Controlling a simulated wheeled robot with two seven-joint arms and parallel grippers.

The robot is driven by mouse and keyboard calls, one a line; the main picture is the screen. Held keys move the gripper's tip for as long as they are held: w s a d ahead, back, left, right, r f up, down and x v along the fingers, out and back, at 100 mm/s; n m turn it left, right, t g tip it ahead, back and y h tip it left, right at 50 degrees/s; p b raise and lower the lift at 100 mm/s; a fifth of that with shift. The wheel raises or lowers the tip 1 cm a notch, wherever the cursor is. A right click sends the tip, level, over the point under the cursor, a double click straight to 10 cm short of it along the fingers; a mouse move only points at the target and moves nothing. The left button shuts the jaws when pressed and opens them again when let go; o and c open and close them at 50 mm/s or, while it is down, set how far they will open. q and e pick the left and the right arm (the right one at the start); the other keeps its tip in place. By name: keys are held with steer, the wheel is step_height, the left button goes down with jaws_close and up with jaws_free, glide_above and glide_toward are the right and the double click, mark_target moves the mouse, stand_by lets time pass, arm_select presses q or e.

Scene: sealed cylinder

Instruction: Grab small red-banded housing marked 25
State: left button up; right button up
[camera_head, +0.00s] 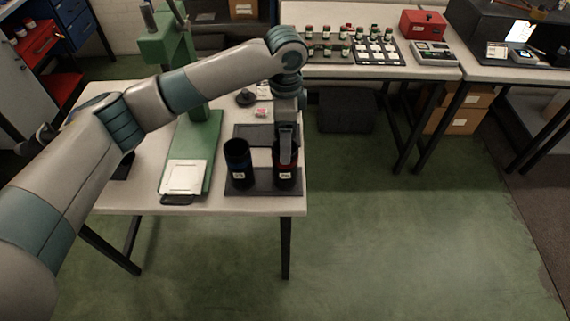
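The red-banded housing (287,181) is a dark upright cylinder with a white label near its base. It stands at the right end of a dark tray (262,189) near the front right corner of the near table. The label's number is too small to read. My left gripper (286,158) points down at the top of this housing, with a grey finger overlapping its upper front. The arm and gripper hide part of the housing, and I cannot tell whether the fingers press on it. My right gripper is not in view.
A similar dark, blue-banded cylinder (238,168) stands on the same tray, just left of the red-banded one. A green press (199,150) stands further left with a white plate (185,177) on its base. A back table (390,72) holds several small jars. Open floor lies to the right.

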arm_select(q)
steer(key=shift+f+p, duration=0.3)
steer(key=shift+f, duration=1.35)
steer(key=f+p, duration=0.1)
steer(key=f, duration=0.1)
steer(key=s+f+p, duration=0.1)
steer(key=f, duration=0.1)
steer(key=shift+w+f+p, duration=0.1)
steer(key=shift+f+p, duration=0.2)
steer(key=shift+f, duration=0.3)
steer(key=c, duration=1.5)
